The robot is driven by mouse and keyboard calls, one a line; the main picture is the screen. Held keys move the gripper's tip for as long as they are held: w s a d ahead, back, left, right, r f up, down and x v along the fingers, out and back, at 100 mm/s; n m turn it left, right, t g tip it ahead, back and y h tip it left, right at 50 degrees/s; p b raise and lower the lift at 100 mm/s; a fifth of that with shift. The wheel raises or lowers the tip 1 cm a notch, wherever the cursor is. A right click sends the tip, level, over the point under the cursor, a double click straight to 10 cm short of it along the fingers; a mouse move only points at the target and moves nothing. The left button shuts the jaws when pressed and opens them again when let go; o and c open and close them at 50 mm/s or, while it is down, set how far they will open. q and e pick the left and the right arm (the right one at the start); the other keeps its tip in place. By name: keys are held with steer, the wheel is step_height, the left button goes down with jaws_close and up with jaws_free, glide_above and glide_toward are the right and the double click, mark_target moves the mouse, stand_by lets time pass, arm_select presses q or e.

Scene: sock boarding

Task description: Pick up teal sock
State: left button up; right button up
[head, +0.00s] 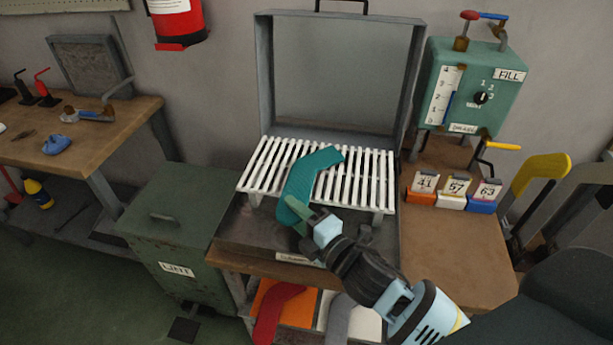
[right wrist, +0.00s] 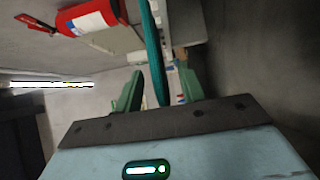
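The teal sock (head: 311,174) lies bent over the white slatted rack (head: 376,178) in the head view, its lower end reaching past the rack's front edge. My right gripper (head: 308,217) is at that lower end and partly covers it. In the right wrist view the teal sock (right wrist: 154,50) shows as a narrow strip between the two green fingers of my right gripper (right wrist: 160,74). The fingers stand apart, with a gap on each side of the sock. I cannot tell whether the sock touches the rack everywhere. My left gripper is not in view.
The rack stands before an open grey box (head: 262,85). A green LINT bin (head: 165,225) is at left, and a teal FILL machine (head: 476,85) at right above several numbered blocks (head: 453,194). A red sock (head: 272,310) and a grey sock (head: 340,316) lie below.

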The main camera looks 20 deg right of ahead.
mark_target(280, 200)
steer(key=shift+x, duration=1.6)
jaws_close()
steer(key=shift+r, duration=0.1)
